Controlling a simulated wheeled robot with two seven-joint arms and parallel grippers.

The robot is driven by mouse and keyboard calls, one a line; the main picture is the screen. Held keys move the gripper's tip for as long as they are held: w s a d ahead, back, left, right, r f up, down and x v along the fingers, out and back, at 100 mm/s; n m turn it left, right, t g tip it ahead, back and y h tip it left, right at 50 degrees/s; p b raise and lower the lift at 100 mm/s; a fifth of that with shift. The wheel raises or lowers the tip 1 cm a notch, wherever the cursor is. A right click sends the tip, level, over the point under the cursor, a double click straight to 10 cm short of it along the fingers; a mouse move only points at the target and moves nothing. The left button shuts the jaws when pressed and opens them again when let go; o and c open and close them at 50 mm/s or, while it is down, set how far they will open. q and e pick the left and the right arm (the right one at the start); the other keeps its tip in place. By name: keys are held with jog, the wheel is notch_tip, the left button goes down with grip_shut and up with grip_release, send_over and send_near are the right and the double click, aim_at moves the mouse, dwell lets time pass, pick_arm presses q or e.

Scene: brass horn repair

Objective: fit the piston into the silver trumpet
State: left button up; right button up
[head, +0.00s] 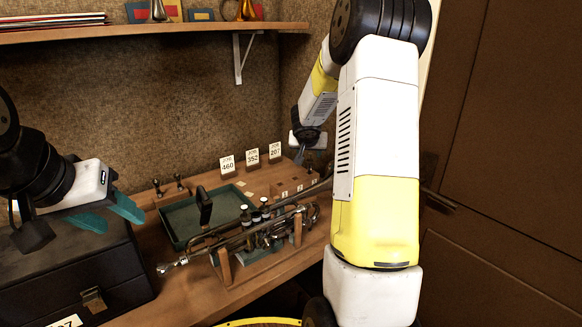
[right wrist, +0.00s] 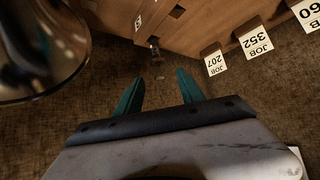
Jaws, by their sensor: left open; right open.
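The silver trumpet (head: 222,243) lies across wooden supports on the bench, with several upright valve parts near its middle. Two small dark upright pieces (head: 157,188) (head: 178,182) stand behind the green tray; I cannot tell whether either is the piston. My left gripper (head: 110,214) is open and empty, left of the tray and above the black case. My right gripper (head: 302,158) is at the back of the bench, near the job cards. In the right wrist view its teal fingers (right wrist: 160,92) are apart with nothing between them. A shiny flared metal bell (right wrist: 40,55) shows at upper left there.
Job cards (head: 252,157) stand along the back. The black case (head: 75,270) fills the left front. A shelf (head: 150,33) overhangs the back. My right arm hides the bench's right end.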

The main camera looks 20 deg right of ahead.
aim_at(310, 154)
jog(key=x, duration=0.4)
jog(key=shift+w+d, duration=0.1)
jog(key=shift+w, duration=0.1)
jog(key=shift+c, duration=0.5)
grip_shut()
dwell(0.8)
